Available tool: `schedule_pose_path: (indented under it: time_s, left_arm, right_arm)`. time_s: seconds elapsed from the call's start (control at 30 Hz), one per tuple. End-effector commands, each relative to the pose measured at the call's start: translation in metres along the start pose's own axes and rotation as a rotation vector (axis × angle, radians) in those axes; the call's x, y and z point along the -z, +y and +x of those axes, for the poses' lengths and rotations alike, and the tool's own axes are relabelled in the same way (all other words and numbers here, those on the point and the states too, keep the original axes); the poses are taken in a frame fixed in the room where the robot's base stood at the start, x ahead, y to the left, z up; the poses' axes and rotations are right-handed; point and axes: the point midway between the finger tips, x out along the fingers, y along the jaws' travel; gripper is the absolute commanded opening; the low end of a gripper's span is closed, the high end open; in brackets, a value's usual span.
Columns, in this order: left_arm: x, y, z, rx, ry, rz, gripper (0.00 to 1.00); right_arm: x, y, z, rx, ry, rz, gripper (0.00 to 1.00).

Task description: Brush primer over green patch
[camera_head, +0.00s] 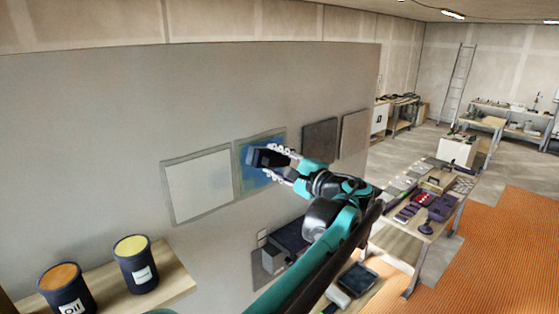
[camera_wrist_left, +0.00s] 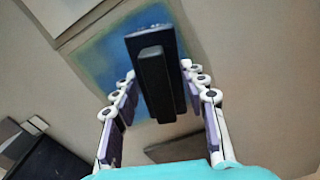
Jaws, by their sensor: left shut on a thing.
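A blue patch with a thin greenish rim (camera_head: 257,181) is on the upright grey wall, between a whitish panel and a dark one. It also shows in the left wrist view (camera_wrist_left: 103,66), partly covered by the tool. My left gripper (camera_head: 270,160) is shut on a dark block-shaped tool (camera_wrist_left: 155,72) with a raised bar on its near side. The tool is in front of the patch. I cannot tell whether its far face touches the wall, as that face is hidden. My right gripper is not in view.
The whitish panel (camera_head: 197,185) is left of the patch; a dark panel (camera_head: 320,140) and a beige panel (camera_head: 354,134) are right. Two dark pots, one orange-topped (camera_head: 65,289) and one yellow-topped (camera_head: 137,264), stand on a wooden shelf (camera_head: 172,272). A cluttered table (camera_head: 398,243) is at right.

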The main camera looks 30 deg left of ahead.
Motion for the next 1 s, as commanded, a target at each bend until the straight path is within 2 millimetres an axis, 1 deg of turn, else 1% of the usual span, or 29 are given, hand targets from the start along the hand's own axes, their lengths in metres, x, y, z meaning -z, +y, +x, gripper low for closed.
schedule_pose_path:
  time_s: [0.3, 0.57, 0.83, 1.0]
  left_arm:
    - [-0.027, 0.008, 0.000, 0.000, -0.002, 0.000, 0.20]
    - [-0.036, 0.010, 0.000, 0.000, -0.001, 0.000, 0.20]
    - [-0.059, 0.017, 0.000, 0.000, -0.002, 0.000, 0.20]
    - [-0.064, 0.018, 0.000, 0.000, -0.002, 0.000, 0.20]
  right_arm:
    - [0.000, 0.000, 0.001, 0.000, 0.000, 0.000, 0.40]
    - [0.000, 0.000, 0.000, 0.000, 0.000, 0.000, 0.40]
    - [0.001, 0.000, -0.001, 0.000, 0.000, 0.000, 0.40]
    - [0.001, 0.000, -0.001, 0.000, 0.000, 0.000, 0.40]
